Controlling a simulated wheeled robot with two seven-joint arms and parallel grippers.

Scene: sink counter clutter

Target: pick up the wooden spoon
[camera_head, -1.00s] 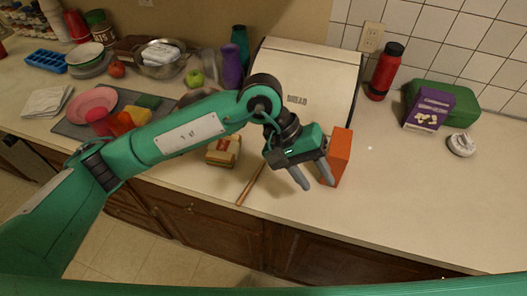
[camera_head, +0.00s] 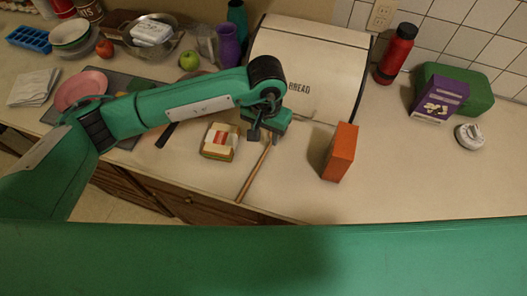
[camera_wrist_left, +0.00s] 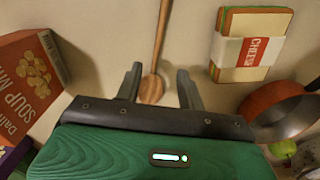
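The wooden spoon (camera_head: 252,175) lies on the counter between the cheese pack and the orange box, its handle toward the front edge. In the left wrist view the spoon (camera_wrist_left: 159,50) shows with its round bowl near my fingertips. My left gripper (camera_head: 263,134) is over the bowl end in the head view. In the left wrist view my left gripper (camera_wrist_left: 160,75) is open, with one finger on each side of the bowl. I cannot tell its exact height over the counter. My right gripper is not in view.
The cheese pack (camera_head: 220,141) lies just left of the spoon. An orange soup mix box (camera_head: 340,152) stands to its right. A white bread box (camera_head: 307,70) is behind. A pan (camera_wrist_left: 285,110) is near the gripper. The counter at right front is clear.

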